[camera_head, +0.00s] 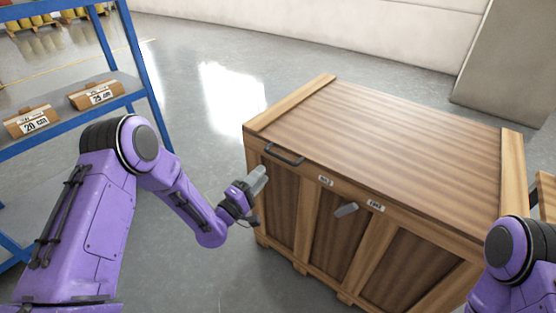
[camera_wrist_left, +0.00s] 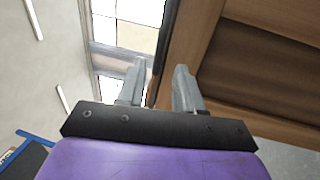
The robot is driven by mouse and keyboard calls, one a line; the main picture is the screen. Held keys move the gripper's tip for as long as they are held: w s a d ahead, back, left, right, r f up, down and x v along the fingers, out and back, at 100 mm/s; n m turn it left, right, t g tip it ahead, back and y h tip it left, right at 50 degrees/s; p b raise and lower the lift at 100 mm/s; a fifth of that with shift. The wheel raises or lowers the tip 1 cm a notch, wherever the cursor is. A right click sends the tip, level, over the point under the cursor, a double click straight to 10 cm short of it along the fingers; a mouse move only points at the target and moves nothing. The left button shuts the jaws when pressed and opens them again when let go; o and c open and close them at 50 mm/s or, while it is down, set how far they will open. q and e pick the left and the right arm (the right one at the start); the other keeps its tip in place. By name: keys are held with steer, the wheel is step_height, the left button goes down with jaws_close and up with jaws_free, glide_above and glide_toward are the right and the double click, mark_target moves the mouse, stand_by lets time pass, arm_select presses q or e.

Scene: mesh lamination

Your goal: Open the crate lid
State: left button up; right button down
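The wooden crate (camera_head: 380,238) stands on the floor at the right of the head view. Its brown lid (camera_head: 390,130) lies flat and closed, with paler strips at both ends. A dark bar handle (camera_head: 284,155) is at the left of the upper front edge. My left gripper (camera_head: 259,177) is beside the crate's left front corner, below the handle and apart from it. In the left wrist view its two grey fingers (camera_wrist_left: 158,78) are spread, with nothing held. Brown crate wood (camera_wrist_left: 265,45) fills the right there. My right gripper is not visible.
A small grey piece (camera_head: 346,209) shows before the crate front; I cannot tell what it is. A blue shelf (camera_head: 135,45) with labelled boxes (camera_head: 32,121) stands left. Grey floor (camera_head: 200,70) lies clear between shelf and crate.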

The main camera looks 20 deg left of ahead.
mark_target(279, 157)
arm_select(q)
steer(key=p+x, duration=0.1)
steer(key=x, duration=0.8)
steer(key=shift+w+d, duration=0.15)
steer(key=shift+w, duration=0.2)
jaws_close()
